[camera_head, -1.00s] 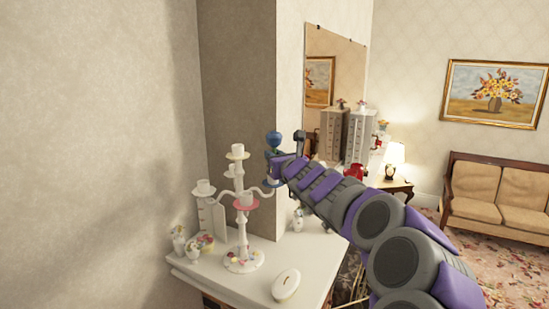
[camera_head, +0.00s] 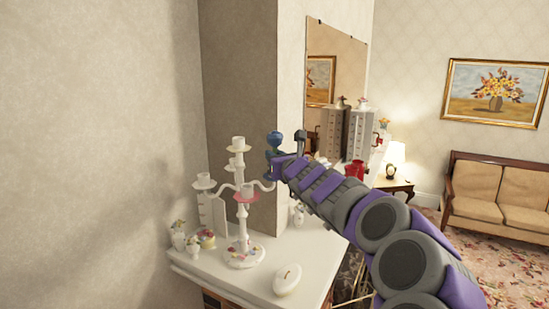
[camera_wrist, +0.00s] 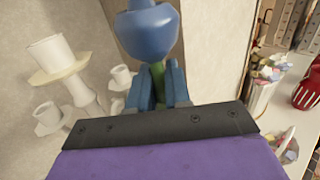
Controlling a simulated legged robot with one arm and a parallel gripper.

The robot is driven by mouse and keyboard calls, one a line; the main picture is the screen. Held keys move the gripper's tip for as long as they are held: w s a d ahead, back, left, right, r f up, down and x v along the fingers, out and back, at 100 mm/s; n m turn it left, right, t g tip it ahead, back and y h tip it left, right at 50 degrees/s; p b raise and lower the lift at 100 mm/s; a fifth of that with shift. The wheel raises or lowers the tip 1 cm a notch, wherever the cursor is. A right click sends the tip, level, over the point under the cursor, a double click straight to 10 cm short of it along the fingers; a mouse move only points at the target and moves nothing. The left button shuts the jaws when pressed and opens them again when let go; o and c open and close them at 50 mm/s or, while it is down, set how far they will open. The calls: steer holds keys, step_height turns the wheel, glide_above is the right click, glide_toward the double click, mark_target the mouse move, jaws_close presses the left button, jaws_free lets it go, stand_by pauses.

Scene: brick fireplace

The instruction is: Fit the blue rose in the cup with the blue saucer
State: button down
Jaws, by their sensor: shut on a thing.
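My gripper (camera_head: 287,152) is shut on the green stem of the blue rose (camera_head: 274,141) and holds it upright above the mantel, beside the candelabra's right arm. In the wrist view the rose (camera_wrist: 147,30) stands above my blue fingers (camera_wrist: 157,88), its green stem between them. The white candelabra (camera_head: 243,225) carries several white cups on saucers. One cup has a pink saucer (camera_head: 246,199); cream or white saucers show under others. I cannot clearly make out the cup with the blue saucer; my gripper covers the end of the right arm.
A white oval box (camera_head: 287,280) lies on the white mantel (camera_head: 225,273). Small flowered ornaments (camera_head: 192,240) stand left of the candelabra. The wall corner (camera_head: 277,110) is close behind the rose. A red basket (camera_wrist: 307,90) and white ornaments lie right in the wrist view.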

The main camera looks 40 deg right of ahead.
steer(key=shift+f, duration=0.2)
steer(key=c, duration=1)
jaws_free()
steer(key=shift+d, duration=0.1)
steer(key=shift+s, duration=0.1)
steer(key=v, duration=1.7)
steer(key=shift+s+f, duration=0.1)
steer(key=shift+s, duration=0.05)
steer(key=shift+b, duration=0.3)
